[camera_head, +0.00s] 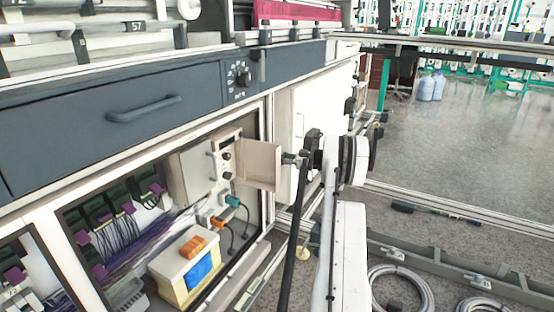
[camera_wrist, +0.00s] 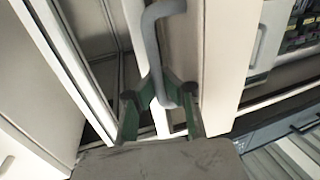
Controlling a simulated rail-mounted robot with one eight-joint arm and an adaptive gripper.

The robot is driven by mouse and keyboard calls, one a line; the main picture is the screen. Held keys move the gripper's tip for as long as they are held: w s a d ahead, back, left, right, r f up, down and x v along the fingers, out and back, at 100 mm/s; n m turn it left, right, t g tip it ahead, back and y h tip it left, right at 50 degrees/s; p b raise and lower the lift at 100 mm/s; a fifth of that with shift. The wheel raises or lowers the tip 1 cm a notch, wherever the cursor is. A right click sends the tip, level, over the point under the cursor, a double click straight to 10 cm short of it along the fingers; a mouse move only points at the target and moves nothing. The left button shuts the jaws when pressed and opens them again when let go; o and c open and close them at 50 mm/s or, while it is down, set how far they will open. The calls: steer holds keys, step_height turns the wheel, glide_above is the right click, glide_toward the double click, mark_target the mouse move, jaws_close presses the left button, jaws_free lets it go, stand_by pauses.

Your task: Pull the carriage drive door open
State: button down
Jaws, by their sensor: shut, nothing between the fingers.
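A small beige door (camera_head: 258,167) stands swung out from the drive unit (camera_head: 228,165) inside the open cabinet bay, its inner face toward the head camera. My gripper (camera_head: 291,158) is at this door's right edge, on the side turned away from the head camera. In the wrist view, a grey bow handle (camera_wrist: 152,40) runs down to the green fingers of my gripper (camera_wrist: 160,88). The fingers are shut, with their tips close together at the handle's lower end. Whether they touch the handle, I cannot tell. The handle's outer side is hidden in the head view.
A white cabinet door with a handle (camera_head: 299,125) is just behind my gripper. A dark drawer front (camera_head: 120,115) runs above the bay. Coiled hoses (camera_head: 400,290) lie at lower right; the floor beyond is open.

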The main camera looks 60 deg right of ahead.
steer(key=c, duration=2.4)
jaws_free()
steer(key=shift+s+d, duration=0.25)
steer(key=shift+s, duration=0.05)
steer(key=shift+o, duration=1.2)
steer(key=shift+s+d, duration=0.1)
steer(key=shift+s, duration=0.05)
steer(key=shift+o, duration=0.3)
steer(key=v, duration=1.1)
steer(key=shift+s, duration=0.35)
steer(key=shift+r, duration=0.1)
